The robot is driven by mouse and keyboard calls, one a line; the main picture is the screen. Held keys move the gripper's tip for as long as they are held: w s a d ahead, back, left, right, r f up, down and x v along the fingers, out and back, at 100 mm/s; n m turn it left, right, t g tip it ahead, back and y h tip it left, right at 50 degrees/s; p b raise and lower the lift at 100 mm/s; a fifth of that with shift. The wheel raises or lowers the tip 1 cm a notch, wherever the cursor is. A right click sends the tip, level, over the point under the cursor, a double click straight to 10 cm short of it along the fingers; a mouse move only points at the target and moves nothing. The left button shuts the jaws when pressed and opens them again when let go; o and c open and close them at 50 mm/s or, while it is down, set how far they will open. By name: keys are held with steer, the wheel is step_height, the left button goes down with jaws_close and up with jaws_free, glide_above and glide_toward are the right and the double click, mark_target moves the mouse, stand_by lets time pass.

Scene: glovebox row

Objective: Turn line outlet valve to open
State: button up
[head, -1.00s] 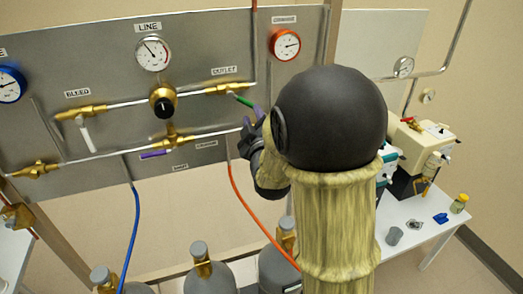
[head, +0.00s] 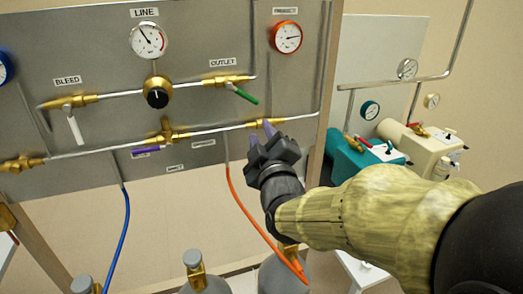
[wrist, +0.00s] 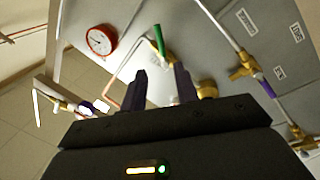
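The line outlet valve (head: 228,80) is a brass fitting under the OUTLET label, on the upper pipe of the grey panel. Its green handle (head: 246,97) slants down to the right, at an angle to the pipe. In the wrist view the green handle (wrist: 159,40) shows beyond the fingertips, roughly between them in the picture. My gripper (head: 261,135) is below and right of the handle, in front of the lower pipe. In the wrist view my gripper (wrist: 160,80) has its two dark fingers apart with nothing between them.
The round black-fronted regulator knob (head: 158,97) and LINE gauge (head: 148,40) are left of the outlet. An orange hose (head: 240,205) runs below my gripper. Pumps (head: 410,140) stand at right.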

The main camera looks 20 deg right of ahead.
steer(key=shift+s+f, duration=0.1)
steer(key=shift+s, duration=0.25)
steer(key=c, duration=0.3)
steer(key=shift+w+a+f, duration=0.1)
steer(key=shift+f, duration=0.25)
jaws_close()
steer(key=s+a+f+m+g+y, duration=0.1)
steer(key=s+f+m+g, duration=0.2)
steer(key=f+g, duration=0.55)
steer(key=s+a+f+m+g+y, duration=0.1)
steer(key=s+f+m+g, duration=0.2)
steer(key=f, duration=1)
steer(key=s+f+m+g, duration=0.3)
steer(key=s+f+g, duration=0.2)
steer(key=s, duration=0.1)
steer(key=shift+s+d+f+m+g, duration=0.15)
steer(key=shift+d+f+m+g, duration=0.15)
steer(key=shift+d+f+g, duration=0.1)
